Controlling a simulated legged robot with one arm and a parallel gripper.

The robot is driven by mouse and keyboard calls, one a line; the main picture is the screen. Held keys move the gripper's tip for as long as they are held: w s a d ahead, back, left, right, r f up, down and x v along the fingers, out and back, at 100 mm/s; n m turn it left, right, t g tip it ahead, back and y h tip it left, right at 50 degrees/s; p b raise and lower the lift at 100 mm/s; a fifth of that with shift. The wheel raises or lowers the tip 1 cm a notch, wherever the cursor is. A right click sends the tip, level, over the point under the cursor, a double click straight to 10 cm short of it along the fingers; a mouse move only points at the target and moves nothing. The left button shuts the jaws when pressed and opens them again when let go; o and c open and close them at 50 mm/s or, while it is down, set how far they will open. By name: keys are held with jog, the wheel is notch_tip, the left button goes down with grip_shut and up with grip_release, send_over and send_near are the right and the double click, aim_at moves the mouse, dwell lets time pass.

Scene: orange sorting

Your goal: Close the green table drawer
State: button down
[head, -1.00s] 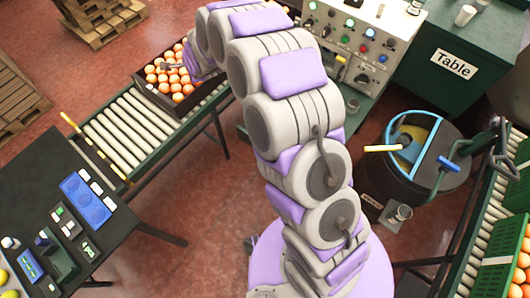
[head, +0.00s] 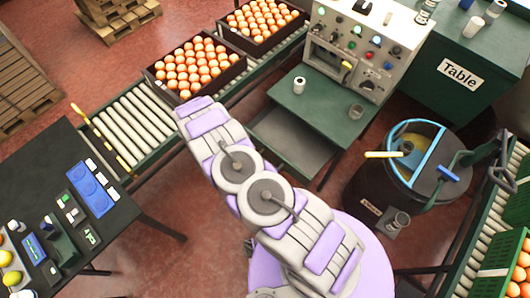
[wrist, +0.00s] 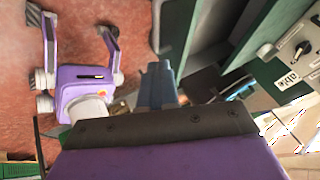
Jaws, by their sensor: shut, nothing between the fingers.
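The green table (head: 335,115) stands at the upper middle of the head view, below the control panel. Its drawer (head: 292,145) is pulled out under the tabletop, with its grey interior showing and looking empty. My arm reaches up and left past the drawer's left side. My gripper is hidden beyond the arm in the head view. In the wrist view my gripper (wrist: 158,82) is shut, with its blue-grey fingers together and nothing between them. Green and grey panels lie to its right there; I cannot tell which is the drawer. I see no contact with it.
Two crates of oranges (head: 158,76) (head: 228,30) sit on the roller conveyor (head: 130,120) behind my arm. A cup (head: 299,85) and a jar (head: 356,111) stand on the green table. A black bin (head: 385,185) stands to its right. Red floor is open left of the drawer.

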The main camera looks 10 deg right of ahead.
jog(key=f, duration=0.1)
jog(key=b, duration=0.1)
send_near(274, 156)
jog(key=f, duration=0.1)
jog(key=d+f, duration=0.1)
jog(key=f, duration=0.1)
jog(key=shift+s+d+f, duration=0.2)
jog(key=shift+s+f, duration=0.15)
jog(key=shift+w+d, duration=0.4)
jog(key=shift+d, duration=0.2)
jog(key=shift+d, duration=0.1)
